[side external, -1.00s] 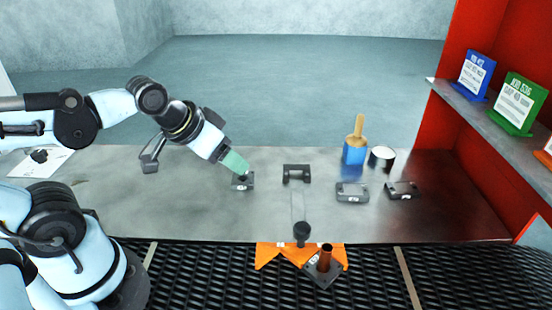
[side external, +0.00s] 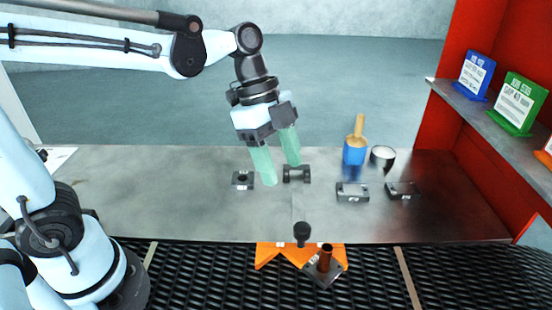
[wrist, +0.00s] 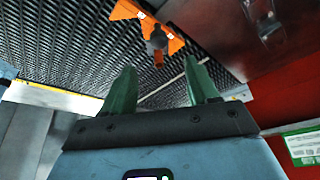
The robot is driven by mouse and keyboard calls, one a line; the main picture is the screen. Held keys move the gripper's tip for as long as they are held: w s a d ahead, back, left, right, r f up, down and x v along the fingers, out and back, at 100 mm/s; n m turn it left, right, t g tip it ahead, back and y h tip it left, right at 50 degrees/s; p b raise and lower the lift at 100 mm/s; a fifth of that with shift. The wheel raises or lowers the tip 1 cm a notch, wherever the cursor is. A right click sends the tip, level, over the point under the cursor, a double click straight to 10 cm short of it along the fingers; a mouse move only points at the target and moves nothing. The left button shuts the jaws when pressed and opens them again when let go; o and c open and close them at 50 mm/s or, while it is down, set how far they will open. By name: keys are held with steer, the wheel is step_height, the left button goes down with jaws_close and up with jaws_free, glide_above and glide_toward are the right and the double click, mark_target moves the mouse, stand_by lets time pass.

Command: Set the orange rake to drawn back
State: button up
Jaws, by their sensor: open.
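The orange rake (side external: 268,253) lies over the black mesh belt at the table's front edge, in the lower middle of the side view. A dark round-topped knob (side external: 302,231) stands at it, beside a brown post on a dark plate (side external: 325,262). The rake also shows at the top of the wrist view (wrist: 175,45), beyond my fingers. My gripper (side external: 281,174) has its two green fingers spread and pointing down, with nothing between them. It is above the table, apart from the rake and behind it in the side view.
Small dark blocks (side external: 243,180) and a black bracket (side external: 296,174) sit on the metal table (side external: 140,200) near my gripper. Two more dark blocks (side external: 352,192), a blue holder (side external: 354,153) and a dark cup (side external: 382,157) stand to the right. A red wall with a sign shelf (side external: 490,117) bounds the right.

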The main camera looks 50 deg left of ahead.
mark_target(302, 226)
steer(key=shift+m, duration=0.6)
steer(key=x, duration=0.8)
steer(key=d+x, duration=0.1)
steer(key=x, duration=0.3)
jaws_close()
